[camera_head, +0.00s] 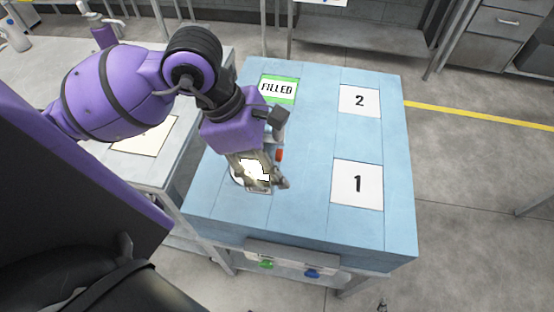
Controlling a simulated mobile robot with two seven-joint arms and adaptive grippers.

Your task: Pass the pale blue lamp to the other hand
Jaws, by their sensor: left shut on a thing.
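My left gripper (264,180) reaches down over the blue worktable (308,215), left of the card marked 1. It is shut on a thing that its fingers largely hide. A pale patch with a rounded edge shows at the fingers; I take it for the pale blue lamp (252,170), but its shape is not clear. I cannot tell whether it touches the tabletop. My right gripper cannot be made out in this view.
Cards marked 1 (357,184) and 2 (360,101) lie on the right of the table, and a FILLED card (278,89) lies at the back left. A grey bench (190,120) stands to the left.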

